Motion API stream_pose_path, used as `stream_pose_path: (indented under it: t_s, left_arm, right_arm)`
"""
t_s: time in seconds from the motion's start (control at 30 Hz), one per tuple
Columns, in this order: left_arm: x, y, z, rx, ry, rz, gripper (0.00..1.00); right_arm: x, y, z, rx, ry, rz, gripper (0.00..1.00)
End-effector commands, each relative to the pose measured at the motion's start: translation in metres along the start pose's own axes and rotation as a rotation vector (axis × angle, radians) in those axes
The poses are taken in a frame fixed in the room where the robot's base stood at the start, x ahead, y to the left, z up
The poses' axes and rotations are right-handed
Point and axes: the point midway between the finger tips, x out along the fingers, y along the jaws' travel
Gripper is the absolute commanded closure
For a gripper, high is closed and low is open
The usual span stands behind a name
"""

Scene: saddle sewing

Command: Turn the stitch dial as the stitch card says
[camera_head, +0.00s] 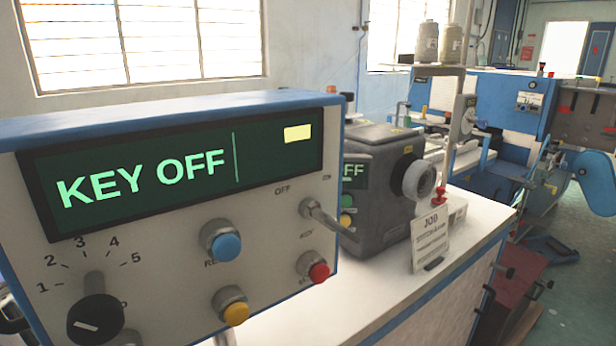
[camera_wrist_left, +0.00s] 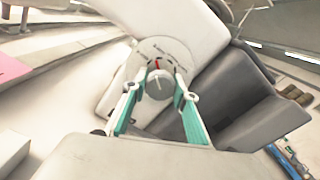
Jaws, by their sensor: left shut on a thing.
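In the left wrist view, a small pale round dial (camera_wrist_left: 159,87) sits on a grey round plate (camera_wrist_left: 170,46) with fine marks. A red mark shows at the dial's upper edge; the plate's markings are too small to read. My left gripper (camera_wrist_left: 161,80), with green-lined fingers, is shut on this dial, one finger on each side. I do not make out this gripper in the head view. A white card headed "JOB" (camera_head: 430,240) stands on the bench; its smaller lines are unreadable. My right gripper is in neither view.
A control box reading "KEY OFF" (camera_head: 150,172) fills the left of the head view, with a black knob (camera_head: 96,320) numbered 1 to 5 and coloured buttons. Behind it are a grey machine (camera_head: 375,140) and the white bench (camera_head: 385,300). A dark grey block (camera_wrist_left: 235,90) lies close right of my left gripper.

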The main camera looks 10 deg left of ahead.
Motion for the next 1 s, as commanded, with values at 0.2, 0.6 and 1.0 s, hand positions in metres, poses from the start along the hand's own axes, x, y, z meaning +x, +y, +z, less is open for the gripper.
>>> stream_pose_path:
  t_s: [0.2,0.6,1.0]
  left_arm:
    - [0.0002,0.0005,-0.0013,0.099,0.001,0.000,0.94]
    - [0.0000,-0.0002,0.0000,0.149,0.000,-0.001,0.94]
    - [0.0000,-0.0001,0.0001,0.148,0.000,0.000,0.55]
  right_arm:
    - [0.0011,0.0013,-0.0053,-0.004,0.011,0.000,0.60]
    - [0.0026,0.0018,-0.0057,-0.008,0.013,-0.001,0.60]
    - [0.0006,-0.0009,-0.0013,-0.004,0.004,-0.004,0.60]
